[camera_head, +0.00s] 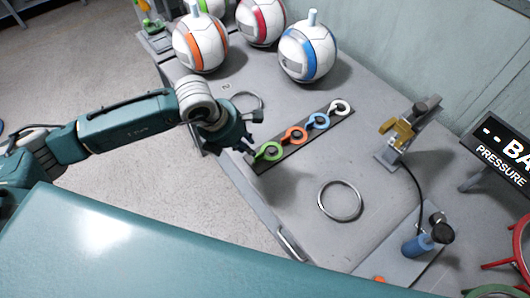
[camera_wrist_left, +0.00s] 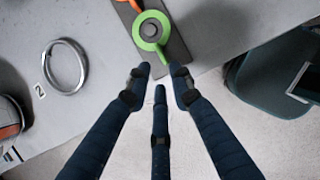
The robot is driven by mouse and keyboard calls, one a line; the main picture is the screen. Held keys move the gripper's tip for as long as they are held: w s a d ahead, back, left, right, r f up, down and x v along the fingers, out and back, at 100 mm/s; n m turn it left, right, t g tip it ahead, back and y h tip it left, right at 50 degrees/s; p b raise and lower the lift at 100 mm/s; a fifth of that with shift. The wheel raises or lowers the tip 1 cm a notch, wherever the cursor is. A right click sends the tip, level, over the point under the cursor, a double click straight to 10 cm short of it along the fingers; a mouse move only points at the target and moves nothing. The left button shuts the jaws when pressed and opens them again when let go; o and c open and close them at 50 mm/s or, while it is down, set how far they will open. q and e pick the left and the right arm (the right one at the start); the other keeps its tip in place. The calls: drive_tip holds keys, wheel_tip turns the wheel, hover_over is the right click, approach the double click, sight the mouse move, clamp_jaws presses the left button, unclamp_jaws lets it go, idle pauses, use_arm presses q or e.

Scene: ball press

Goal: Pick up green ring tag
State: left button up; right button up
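The green ring tag (camera_head: 269,151) lies at the near left end of a dark strip (camera_head: 305,134) on the grey table. Orange (camera_head: 295,134), blue (camera_head: 318,121) and white (camera_head: 341,107) ring tags lie along the same strip. My left gripper (camera_head: 250,148) is just left of the green ring tag, above the table edge. In the left wrist view its spread fingers (camera_wrist_left: 160,80) are open and empty, pointing at the green ring tag (camera_wrist_left: 150,30), with a gap between. My right gripper is out of view.
Balls with orange (camera_head: 201,44), red (camera_head: 261,20) and blue (camera_head: 307,52) bands stand at the back. A metal ring (camera_head: 340,200) lies on the table in front of the strip; another metal ring (camera_head: 246,101) lies behind my left wrist. A brass-coloured device (camera_head: 398,132) and a blue pump (camera_head: 418,245) are at right.

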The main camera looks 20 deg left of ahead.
use_arm(q)
drive_tip(key=shift+x, duration=1)
drive_tip(key=shift+w+d+f+p, duration=0.25)
drive_tip(key=shift+d+f+p, duration=0.05)
drive_tip(key=shift+f+p, duration=0.2)
drive_tip(key=p+x, duration=0.1)
drive_tip(key=x, duration=0.3)
drive_tip(key=shift+w+d, duration=0.1)
drive_tip(key=shift+w, duration=0.05)
clamp_jaws()
